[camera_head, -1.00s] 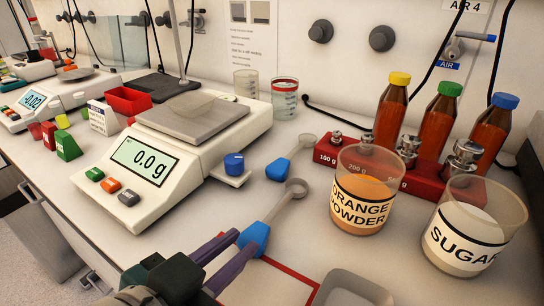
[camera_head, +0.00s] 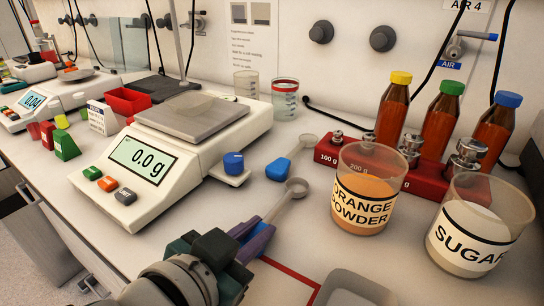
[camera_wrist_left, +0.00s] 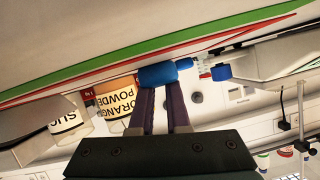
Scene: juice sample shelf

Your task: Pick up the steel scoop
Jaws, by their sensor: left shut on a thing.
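The near steel scoop has a blue handle (camera_head: 244,228) and a steel bowl (camera_head: 296,187) pointing up and right across the bench in the head view. My left gripper (camera_head: 258,234), with dark purple fingers, is shut on the blue handle, partly hiding it. In the left wrist view the blue handle (camera_wrist_left: 165,73) lies across the fingertips. I cannot tell whether the scoop is clear of the bench. A second blue-handled scoop (camera_head: 279,169) lies behind it. My right gripper is not in view.
A balance (camera_head: 150,190) reading 0.0 g stands left. An orange powder beaker (camera_head: 362,215) and a sugar beaker (camera_head: 465,245) stand right. A red weight block (camera_head: 428,175) and several capped bottles (camera_head: 440,120) are behind them. A pale tray (camera_head: 355,290) is at the front.

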